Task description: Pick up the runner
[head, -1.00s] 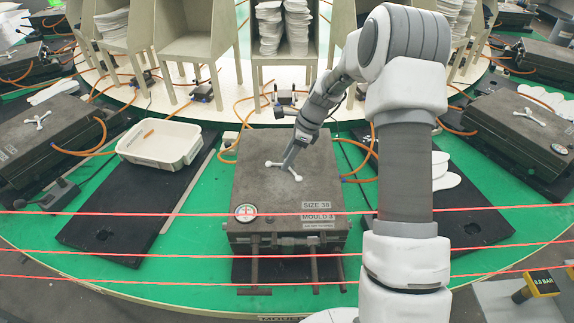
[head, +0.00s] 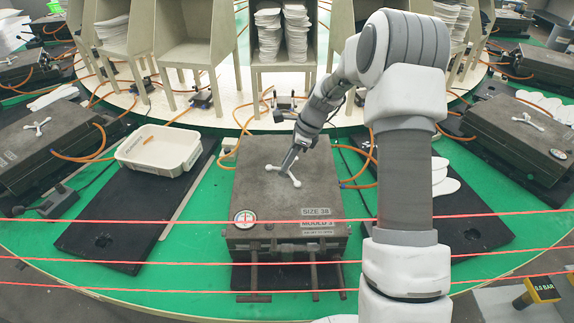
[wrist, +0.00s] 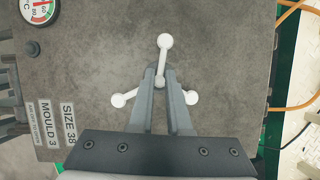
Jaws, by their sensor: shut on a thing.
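The runner (wrist: 163,45) is a white three-armed piece with round knobs at its ends. It shows over the top of the grey mould (wrist: 225,70), marked SIZE 38 and MOULD 3. My gripper (wrist: 160,80) is shut on the runner near its hub, with one arm reaching beyond the fingertips and one out to each side. In the head view, the runner (head: 296,182) is at or just above the middle of the mould (head: 265,205); I cannot tell if they touch. The fingers hide part of it.
A white tray (head: 125,158) stands left of the mould. Other moulds with white three-armed pieces stand at far left (head: 60,145) and right (head: 500,125). Orange hoses (head: 240,115) lie behind. Red lines (head: 150,221) cross the front. Insole stacks (head: 268,35) stand at the back.

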